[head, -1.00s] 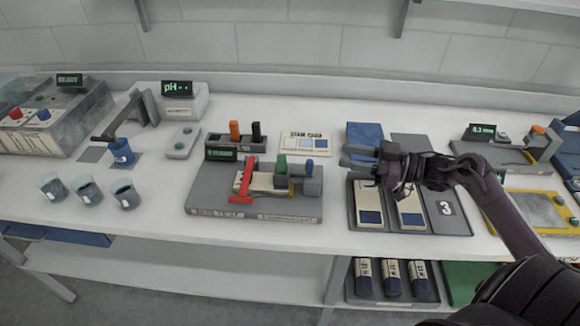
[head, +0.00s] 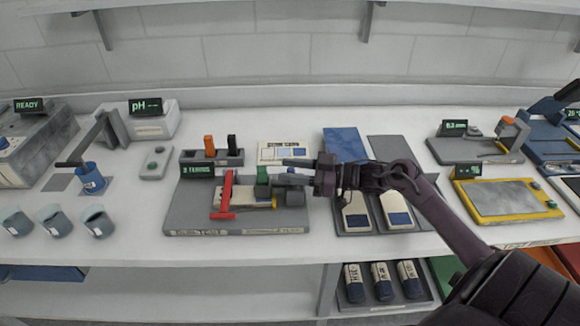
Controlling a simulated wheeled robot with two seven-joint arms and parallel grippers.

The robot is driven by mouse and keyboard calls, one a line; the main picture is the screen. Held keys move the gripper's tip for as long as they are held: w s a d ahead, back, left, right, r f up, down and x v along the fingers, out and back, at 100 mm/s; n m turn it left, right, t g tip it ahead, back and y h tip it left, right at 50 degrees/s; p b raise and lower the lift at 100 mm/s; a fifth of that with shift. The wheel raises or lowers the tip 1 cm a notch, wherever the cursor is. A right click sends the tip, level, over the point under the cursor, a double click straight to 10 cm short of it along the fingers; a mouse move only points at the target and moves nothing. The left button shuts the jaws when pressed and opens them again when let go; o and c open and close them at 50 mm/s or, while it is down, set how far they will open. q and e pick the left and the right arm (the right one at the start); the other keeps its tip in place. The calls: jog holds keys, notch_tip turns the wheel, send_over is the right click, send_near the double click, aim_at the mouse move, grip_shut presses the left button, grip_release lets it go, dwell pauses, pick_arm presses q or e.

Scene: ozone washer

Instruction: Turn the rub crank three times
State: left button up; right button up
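The rub test rig is a grey base plate (head: 180,215) in the middle of the table, with a small display reading a number at its back left. A red bar with a crosspiece (head: 227,190) stands on it, over a pale strip. A dark green block (head: 263,183) stands to the right of the red bar. I cannot tell for sure which part is the crank. My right gripper (head: 288,171) points left, its fingers apart, at the right of the green block and over the rig's right end. It looks empty. My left gripper is out of view.
A rack (head: 212,158) with orange and black pieces stands behind the rig. Pale cards on a grey tray (head: 376,226) lie under my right arm. A yellow-framed panel (head: 508,200) is at right.

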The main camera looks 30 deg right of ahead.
jog(key=shift+w+a, duration=0.15)
grip_shut()
jog(key=b, duration=0.2)
jog(key=n+g+y+b, duration=0.1)
jog(key=b, duration=0.1)
jog(key=shift+w+d+f+n, duration=0.25)
jog(key=shift+w+n, duration=0.05)
jog(key=shift+w, duration=0.1)
jog(key=shift+r+g+y+b, duration=0.1)
jog(key=shift+g+y+b, duration=0.2)
jog(key=shift+g, duration=0.1)
jog(key=shift+w+d+r+g, duration=0.1)
jog(key=shift+w+r+g, duration=0.05)
jog(key=shift+g, duration=0.15)
